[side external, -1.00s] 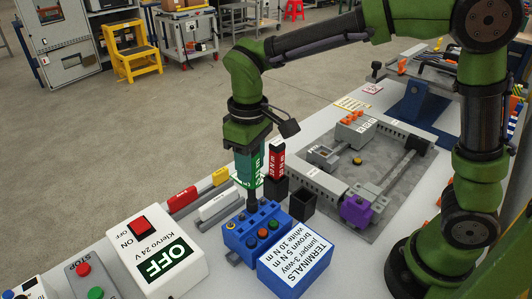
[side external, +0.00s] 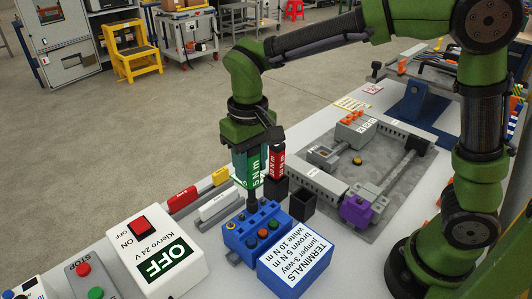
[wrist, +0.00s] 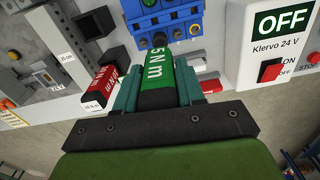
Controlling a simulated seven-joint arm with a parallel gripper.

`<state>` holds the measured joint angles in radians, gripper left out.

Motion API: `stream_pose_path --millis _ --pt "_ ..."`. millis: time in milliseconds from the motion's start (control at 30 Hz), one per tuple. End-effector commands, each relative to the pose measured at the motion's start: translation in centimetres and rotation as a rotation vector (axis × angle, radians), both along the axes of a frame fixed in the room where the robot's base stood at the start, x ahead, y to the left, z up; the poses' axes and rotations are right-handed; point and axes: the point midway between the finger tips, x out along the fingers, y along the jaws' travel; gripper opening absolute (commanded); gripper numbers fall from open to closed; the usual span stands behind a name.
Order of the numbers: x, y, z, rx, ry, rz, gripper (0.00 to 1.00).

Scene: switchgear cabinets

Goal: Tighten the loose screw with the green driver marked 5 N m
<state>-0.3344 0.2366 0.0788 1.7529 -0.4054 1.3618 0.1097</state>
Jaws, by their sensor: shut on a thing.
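My gripper (side external: 247,168) is shut on the green driver (side external: 254,166) marked 5 N m, holding it upright. In the wrist view the gripper (wrist: 157,82) has a jaw on each side of the green driver (wrist: 158,75). The driver's dark shaft points down onto the back of the blue terminal block (side external: 238,242), which also shows in the wrist view (wrist: 190,12). The screw under the tip is hidden, and I cannot tell whether the tip is seated. Several coloured round parts show on the block.
A red driver (side external: 277,161) marked 10 N m stands close to my gripper's right. An empty black holder (side external: 302,204) is beside it. A blue box with a TERMINALS label (side external: 296,258) stands in front. A white switch box (side external: 150,238) reading OFF is at left.

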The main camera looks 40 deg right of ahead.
Motion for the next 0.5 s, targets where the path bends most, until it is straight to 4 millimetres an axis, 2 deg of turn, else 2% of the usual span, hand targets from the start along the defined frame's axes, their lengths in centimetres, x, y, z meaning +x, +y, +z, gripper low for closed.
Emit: stream_pose_path --millis 300,500 --pt "0.02 0.01 0.05 0.001 -0.001 -0.036 0.0" --pt "0.0 0.06 0.05 0.001 -0.001 -0.2 0.0"
